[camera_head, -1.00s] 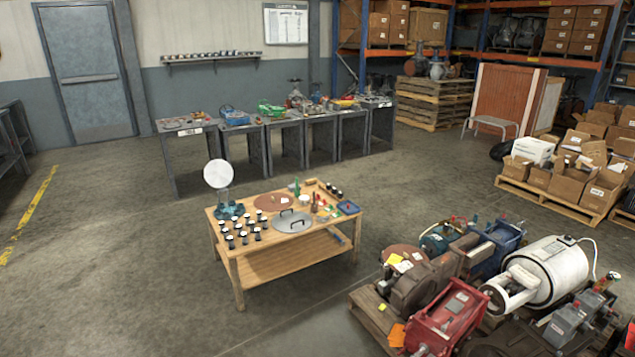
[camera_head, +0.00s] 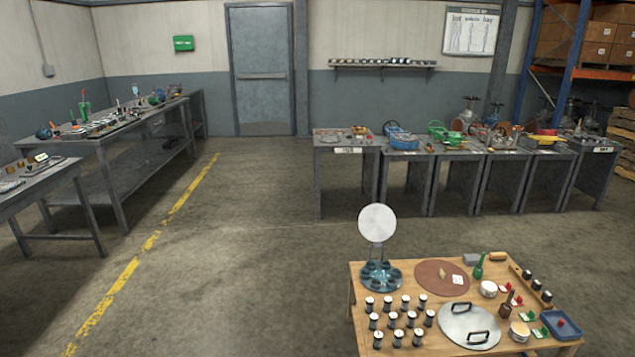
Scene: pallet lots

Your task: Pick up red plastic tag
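Neither of my grippers is in view.
The table also holds a brown disc (camera_head: 432,279), a grey lid with handles (camera_head: 456,334), several black-and-white cylinders (camera_head: 391,321) and a round plate on a stand (camera_head: 377,223). Grey benches (camera_head: 345,175) stand behind. Open floor (camera_head: 230,270) lies left of the table.

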